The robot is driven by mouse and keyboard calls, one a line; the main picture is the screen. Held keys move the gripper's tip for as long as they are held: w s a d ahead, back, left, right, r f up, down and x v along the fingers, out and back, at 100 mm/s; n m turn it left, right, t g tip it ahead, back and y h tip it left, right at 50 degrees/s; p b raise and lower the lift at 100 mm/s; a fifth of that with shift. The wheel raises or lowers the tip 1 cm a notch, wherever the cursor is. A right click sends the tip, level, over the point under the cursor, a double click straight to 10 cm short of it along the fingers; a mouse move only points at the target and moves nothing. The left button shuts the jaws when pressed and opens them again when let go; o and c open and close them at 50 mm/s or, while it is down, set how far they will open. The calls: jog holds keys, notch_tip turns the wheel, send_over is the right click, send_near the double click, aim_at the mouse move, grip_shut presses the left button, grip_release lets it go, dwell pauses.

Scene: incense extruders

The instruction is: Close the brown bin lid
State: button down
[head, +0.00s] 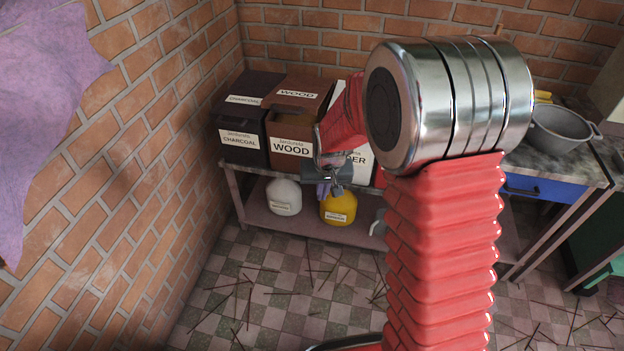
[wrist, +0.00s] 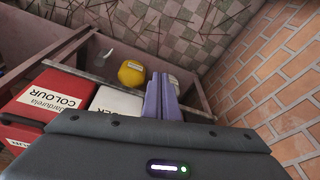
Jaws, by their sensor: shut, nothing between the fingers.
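The brown bin (head: 272,131), labelled WOOD on its front, stands on the table against the back wall in the head view. Its brown lid (head: 318,85) carries another WOOD label and sits over the bin's top; a pale strip shows in a front opening below it. I cannot tell whether the lid is fully down. My gripper (head: 325,189) is in front of and below the bin's lower right corner, apart from the lid. Its purple fingers (wrist: 161,98) are together and empty in the wrist view. The brown bin is not clearly visible there.
A dark charcoal bin (head: 240,153) stands left of the brown bin. A white bin (head: 362,163) stands to its right, partly behind my arm. A red COLOUR bin (wrist: 45,95) shows in the wrist view. White (head: 283,197) and yellow (head: 338,207) containers sit on the lower shelf. Sticks litter the floor.

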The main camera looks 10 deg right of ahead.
jog(key=s+d+r+n+t, duration=0.1)
jog(key=s+d+r+t, duration=0.1)
jog(key=s+r, duration=2.1)
jog(key=shift+s+d+r+t, duration=0.3)
jog(key=shift+s+d, duration=0.4)
jog(key=shift+s, duration=1.5)
jog(key=shift+s, duration=0.1)
